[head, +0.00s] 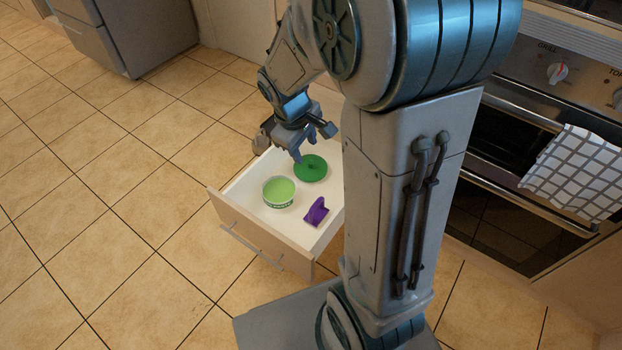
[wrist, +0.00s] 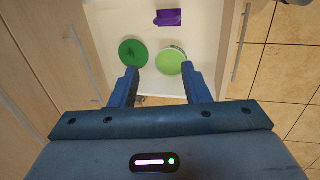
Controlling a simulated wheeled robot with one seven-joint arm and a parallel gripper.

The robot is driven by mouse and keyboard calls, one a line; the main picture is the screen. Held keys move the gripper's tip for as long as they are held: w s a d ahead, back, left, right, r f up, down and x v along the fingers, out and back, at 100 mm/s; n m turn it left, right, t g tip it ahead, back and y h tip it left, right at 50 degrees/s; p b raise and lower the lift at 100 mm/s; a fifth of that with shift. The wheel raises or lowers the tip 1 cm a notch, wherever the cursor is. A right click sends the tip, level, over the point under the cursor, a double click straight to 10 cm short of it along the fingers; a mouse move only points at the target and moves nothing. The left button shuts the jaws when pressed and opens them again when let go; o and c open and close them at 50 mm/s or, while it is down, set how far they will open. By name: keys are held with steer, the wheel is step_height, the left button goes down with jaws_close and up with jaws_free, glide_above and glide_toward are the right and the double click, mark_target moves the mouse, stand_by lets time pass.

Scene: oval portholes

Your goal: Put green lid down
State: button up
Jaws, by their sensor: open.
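The green lid (head: 310,168) is a dark green disc with a small knob, lying flat in the open drawer (head: 240,207). It also shows in the wrist view (wrist: 133,53). A round light green tub (head: 278,192) with a pale rim stands beside it in the drawer, and appears to the right of the lid in the wrist view (wrist: 171,62). My gripper (head: 308,147) is above the drawer, over the lid's side away from the drawer front. In the wrist view my gripper (wrist: 160,88) has its two fingers apart, with nothing between them.
A purple object (head: 317,211) lies in the drawer near its right wall. The drawer's front panel with a bar handle (head: 252,247) faces the tiled floor. An oven with a checked towel (head: 575,172) stands at the right. The floor at the left is clear.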

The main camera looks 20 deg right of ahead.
steer(key=s+a+r+m+y, duration=0.1)
steer(key=s+a+r+m, duration=0.1)
steer(key=s, duration=0.5)
steer(key=s+a+r+m+y, duration=0.1)
steer(key=s+r+m, duration=0.3)
steer(key=s, duration=0.3)
steer(key=shift+a+m, duration=0.3)
steer(key=shift+a, duration=0.1)
